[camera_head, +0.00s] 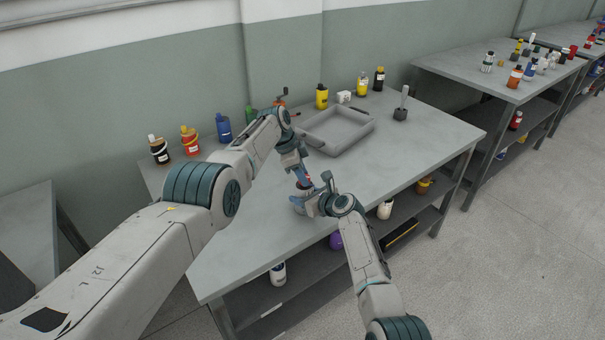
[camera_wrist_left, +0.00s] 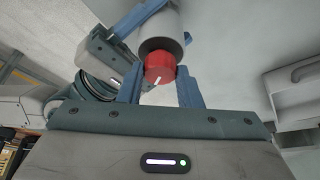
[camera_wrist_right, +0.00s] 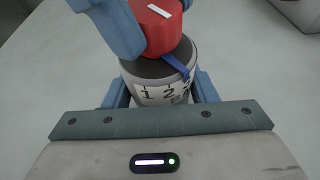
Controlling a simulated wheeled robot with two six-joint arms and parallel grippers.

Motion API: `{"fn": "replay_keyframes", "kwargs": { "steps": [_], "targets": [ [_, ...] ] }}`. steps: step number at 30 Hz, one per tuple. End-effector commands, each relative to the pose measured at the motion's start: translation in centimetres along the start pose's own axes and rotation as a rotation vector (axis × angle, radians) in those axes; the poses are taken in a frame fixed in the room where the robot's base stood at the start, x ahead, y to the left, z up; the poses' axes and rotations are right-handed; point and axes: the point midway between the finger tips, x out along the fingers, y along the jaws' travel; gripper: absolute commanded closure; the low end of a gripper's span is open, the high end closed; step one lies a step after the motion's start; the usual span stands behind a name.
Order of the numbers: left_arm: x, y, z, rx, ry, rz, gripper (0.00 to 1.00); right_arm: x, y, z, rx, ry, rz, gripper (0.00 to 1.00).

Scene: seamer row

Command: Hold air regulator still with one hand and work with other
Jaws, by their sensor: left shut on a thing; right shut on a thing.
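The air regulator has a light grey cylindrical body (camera_wrist_right: 165,92) with a number scale and a blue pointer, and a red knob (camera_wrist_right: 157,27) with a white mark on top. My right gripper (camera_wrist_right: 163,95) is shut around the grey body, low down. My left gripper (camera_wrist_left: 160,78) is shut on the red knob, which also shows in the left wrist view (camera_wrist_left: 159,68). In the head view the left gripper (camera_head: 304,182) is above the right gripper (camera_head: 312,204) near the table's front edge. The regulator is mostly hidden there by the grippers.
A grey tray (camera_head: 369,127) lies on the table (camera_head: 420,135) behind the grippers. Several bottles, including a blue one (camera_head: 223,128) and a yellow one (camera_head: 321,97), line the wall side. Table between is clear.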

Motion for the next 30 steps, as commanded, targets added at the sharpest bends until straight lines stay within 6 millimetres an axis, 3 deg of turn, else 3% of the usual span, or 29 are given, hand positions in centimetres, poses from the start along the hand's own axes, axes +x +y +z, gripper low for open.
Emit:
{"fn": "replay_keyframes", "kwargs": {
  "steps": [8, 9, 12, 23, 30],
  "targets": [
    [0.0, 0.0, 0.1, -0.001, 0.000, 0.001, 0.91, 0.0, 0.0, 0.0, 0.003, 0.000, 0.000, 0.74],
    [0.0, 0.0, 0.1, -0.001, -0.001, 0.001, 0.63, 0.0, 0.0, 0.0, 0.003, 0.000, 0.000, 0.74],
    [0.0, 0.0, 0.0, 0.000, 0.000, 0.001, 0.46, 0.0, 0.0, 0.0, 0.002, 0.000, 0.000, 0.74],
    [-0.1, 0.0, 0.0, 0.000, 0.000, 0.001, 0.46, 0.0, 0.0, -0.1, 0.002, 0.000, -0.001, 0.74],
    [-1.6, -0.2, -0.1, 0.001, 0.002, -0.001, 0.46, 0.0, -0.1, -0.1, 0.001, 0.001, -0.001, 0.74]
  ]
}}
